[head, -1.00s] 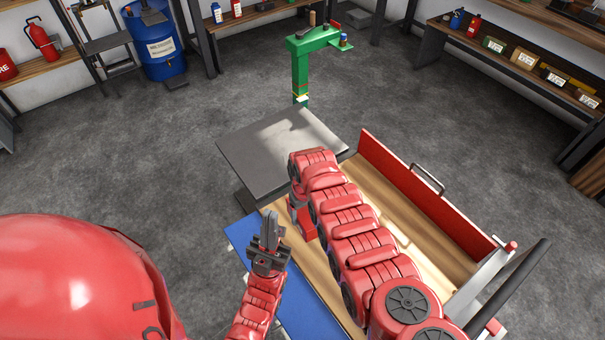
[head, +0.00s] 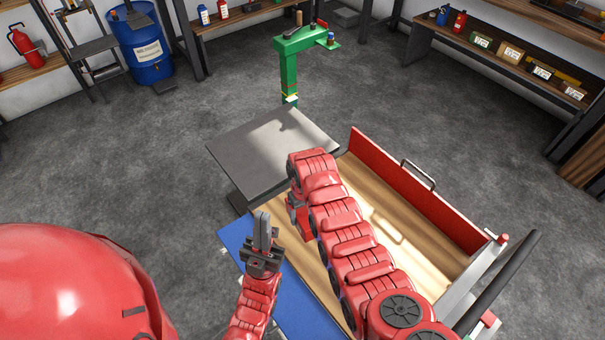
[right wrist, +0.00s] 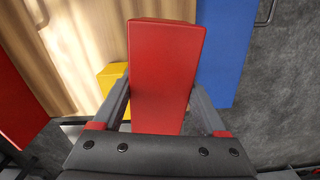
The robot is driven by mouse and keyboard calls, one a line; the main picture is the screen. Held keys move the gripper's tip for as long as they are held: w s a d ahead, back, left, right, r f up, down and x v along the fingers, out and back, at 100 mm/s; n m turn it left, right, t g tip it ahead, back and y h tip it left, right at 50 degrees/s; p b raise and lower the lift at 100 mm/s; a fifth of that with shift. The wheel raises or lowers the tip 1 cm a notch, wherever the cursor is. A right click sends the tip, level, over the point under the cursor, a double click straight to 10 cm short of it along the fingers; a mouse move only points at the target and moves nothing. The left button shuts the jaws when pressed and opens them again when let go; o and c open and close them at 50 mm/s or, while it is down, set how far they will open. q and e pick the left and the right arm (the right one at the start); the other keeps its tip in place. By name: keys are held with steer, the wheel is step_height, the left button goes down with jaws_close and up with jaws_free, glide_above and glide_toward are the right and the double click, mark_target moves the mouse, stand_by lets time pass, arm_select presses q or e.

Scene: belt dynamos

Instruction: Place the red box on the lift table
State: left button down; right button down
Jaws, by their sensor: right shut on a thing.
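The red box (right wrist: 165,75) fills the middle of the right wrist view. My right gripper (right wrist: 163,108) is shut on it, with one finger on each side. In the head view my right arm hides most of this gripper, and a small part of the red box (head: 306,227) shows below it, over the wooden deck. How high it is above the deck I cannot tell. The lift table (head: 262,152) has a flat, bare grey top just beyond the deck, ahead of the right gripper. My left gripper (head: 262,220) has its fingers together, empty, above the blue panel.
The wooden cart deck (head: 405,235) has a raised red side wall (head: 420,200) with a handle. A blue panel (head: 292,300) runs along its left side. A yellow block (right wrist: 113,76) lies by the box. A green post (head: 289,75) stands behind the lift table.

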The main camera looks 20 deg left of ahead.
steer(key=shift+w+a+r, duration=0.1)
steer(key=shift+w+a, duration=0.05)
steer(key=shift+w, duration=0.4)
steer(key=shift+w+d, duration=0.2)
steer(key=shift+d, duration=0.3)
steer(key=shift+w, duration=0.1)
steer(key=shift+w+d+m, duration=0.3)
steer(key=shift+d, duration=0.15)
steer(key=shift+w+d, duration=0.2)
